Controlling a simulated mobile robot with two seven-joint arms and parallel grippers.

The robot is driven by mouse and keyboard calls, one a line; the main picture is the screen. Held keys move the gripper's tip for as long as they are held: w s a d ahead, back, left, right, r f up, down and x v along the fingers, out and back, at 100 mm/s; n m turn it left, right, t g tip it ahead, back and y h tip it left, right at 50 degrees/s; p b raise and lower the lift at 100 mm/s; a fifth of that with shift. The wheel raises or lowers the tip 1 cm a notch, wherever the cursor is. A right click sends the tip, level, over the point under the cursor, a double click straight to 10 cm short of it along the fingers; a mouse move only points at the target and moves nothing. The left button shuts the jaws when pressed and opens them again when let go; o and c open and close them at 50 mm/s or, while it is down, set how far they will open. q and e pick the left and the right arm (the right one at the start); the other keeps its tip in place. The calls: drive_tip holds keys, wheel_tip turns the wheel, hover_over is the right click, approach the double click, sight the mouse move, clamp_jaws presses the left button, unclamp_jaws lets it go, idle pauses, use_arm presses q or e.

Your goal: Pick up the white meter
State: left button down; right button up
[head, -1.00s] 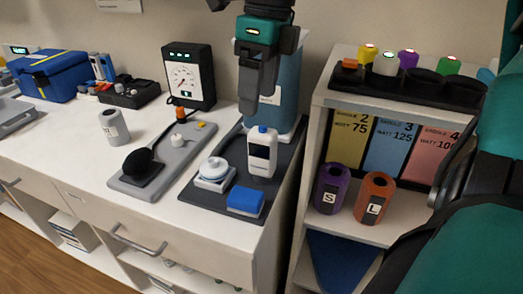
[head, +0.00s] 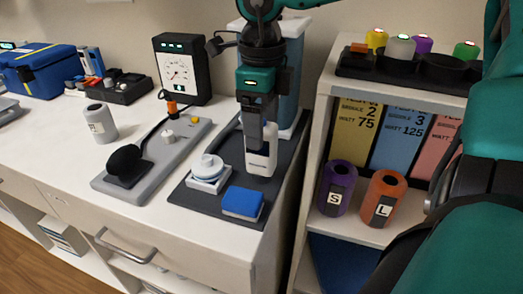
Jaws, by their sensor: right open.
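The white meter (head: 260,163) stands upright on a dark mat (head: 283,180) at the right end of the white counter. Its upper part is partly hidden behind my right gripper (head: 256,142). The right gripper points down, with its open fingers at the meter's upper part. One finger overlaps the meter's left side in the picture; I cannot tell whether it touches. My left gripper is not in view.
A white round device (head: 208,170) and a blue block (head: 243,202) share the mat. A blue container (head: 289,85) stands behind. A grey board with a black pad (head: 128,165) lies left. A shelf with purple (head: 337,187) and orange (head: 383,198) rolls stands right.

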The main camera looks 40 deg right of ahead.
sight(261, 153)
wheel_tip(261, 153, down, 4)
drive_tip(key=shift+a+f, duration=0.1)
drive_tip(key=shift+c, duration=0.3)
drive_tip(key=c, duration=1.1)
